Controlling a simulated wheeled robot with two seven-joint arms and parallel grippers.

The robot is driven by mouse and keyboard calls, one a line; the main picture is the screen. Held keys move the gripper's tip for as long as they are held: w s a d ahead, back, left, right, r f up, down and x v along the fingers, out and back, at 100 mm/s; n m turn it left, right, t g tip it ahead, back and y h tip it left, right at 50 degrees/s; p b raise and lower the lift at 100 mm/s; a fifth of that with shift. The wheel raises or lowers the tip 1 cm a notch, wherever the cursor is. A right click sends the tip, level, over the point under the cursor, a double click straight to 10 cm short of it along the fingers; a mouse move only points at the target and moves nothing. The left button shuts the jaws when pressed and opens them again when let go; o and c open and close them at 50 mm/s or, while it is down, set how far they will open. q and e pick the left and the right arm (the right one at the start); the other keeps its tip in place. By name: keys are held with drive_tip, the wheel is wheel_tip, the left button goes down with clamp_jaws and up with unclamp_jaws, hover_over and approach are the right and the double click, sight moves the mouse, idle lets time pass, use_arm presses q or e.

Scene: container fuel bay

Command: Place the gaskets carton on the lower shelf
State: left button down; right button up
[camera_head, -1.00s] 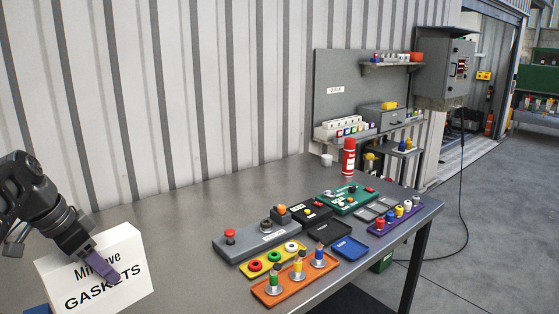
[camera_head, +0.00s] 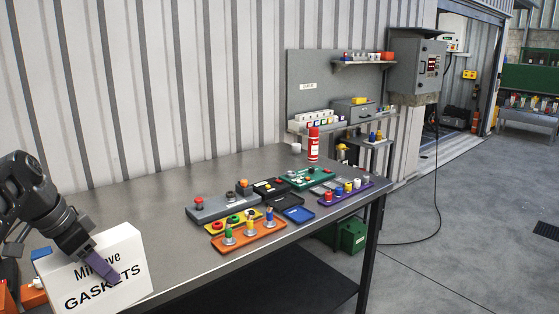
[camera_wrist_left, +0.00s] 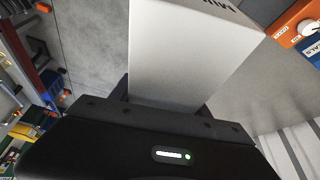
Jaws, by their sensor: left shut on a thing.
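The gaskets carton (camera_head: 125,262) is a white box with black "GASKETS" lettering, at the lower left of the head view. My left gripper (camera_head: 104,268) is shut on it, with one purple-grey finger across its printed face. In the left wrist view the carton (camera_wrist_left: 185,50) stands out from between the fingers, its label partly cut off by the top edge. The workbench (camera_head: 170,180) has a dark lower shelf (camera_head: 300,280) under its top, seen at the lower middle. My right gripper is not in view.
A green box (camera_head: 350,235) is on the floor beyond. Floor at right is open.

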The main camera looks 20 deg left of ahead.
sight(122, 275)
use_arm(q)
drive_tip(key=shift+n, duration=0.5)
drive_tip(key=w+f, duration=0.1)
drive_tip(key=d+f, duration=0.1)
drive_tip(key=w+d+f, duration=0.1)
drive_tip(key=f, duration=0.1)
drive_tip(key=shift+w+b, duration=0.3)
drive_tip(key=shift+b, duration=0.05)
drive_tip(key=w+d+f+n+b, duration=0.1)
drive_tip(key=w+d+f, duration=0.3)
drive_tip(key=d, duration=0.5)
drive_tip(key=w+d+f+n+y+b, duration=0.1)
drive_tip(key=w+d+f, duration=0.3)
drive_tip(key=d+f, duration=0.3)
drive_tip(key=w+d+f+n+b, duration=0.1)
drive_tip(key=w+d+f, duration=0.3)
drive_tip(key=d, duration=0.8)
wheel_tip(122, 275, down, 2)
drive_tip(key=shift+w+d+f+n+t+y, duration=0.1)
drive_tip(key=shift+w+d+n+t+y, duration=0.1)
drive_tip(key=shift+w+n+t+y, duration=0.15)
drive_tip(key=s+f, duration=0.4)
drive_tip(key=f, duration=0.1)
